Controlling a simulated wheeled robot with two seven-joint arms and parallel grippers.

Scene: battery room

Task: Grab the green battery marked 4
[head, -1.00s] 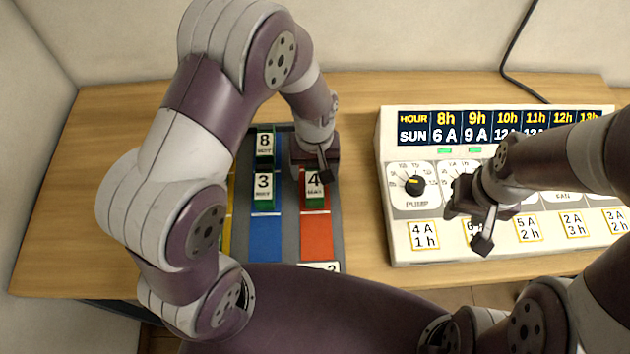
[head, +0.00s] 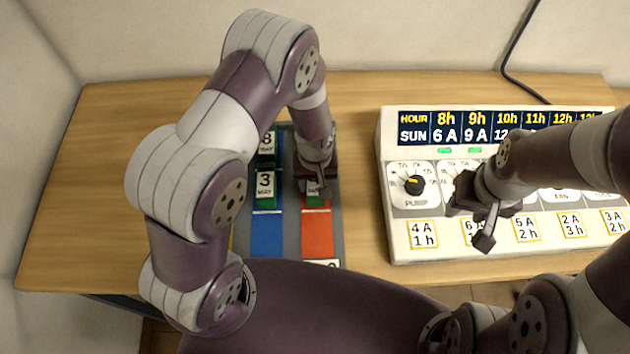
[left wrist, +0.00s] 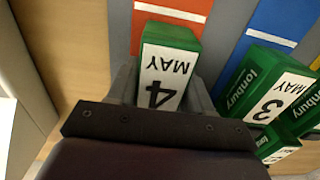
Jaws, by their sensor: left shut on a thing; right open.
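The green battery marked 4 (left wrist: 168,70) has a white label reading "4 MAY" and stands in the left wrist view between the fingers of my left gripper (left wrist: 160,95). In the head view my left gripper (head: 316,188) is over this battery (head: 313,203) on the red lane, hiding most of its label. The gripper is shut on it. The battery appears to be still on the tray; I cannot tell if it is lifted. My right gripper (head: 478,215) is open and empty in front of the white panel.
Green batteries marked 3 (head: 265,187) and 8 (head: 267,143) stand on the blue lane left of my left gripper. The grey tray (head: 336,225) has coloured lanes. The white control panel (head: 397,235) stands to the right. The table (head: 90,200) is clear at left.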

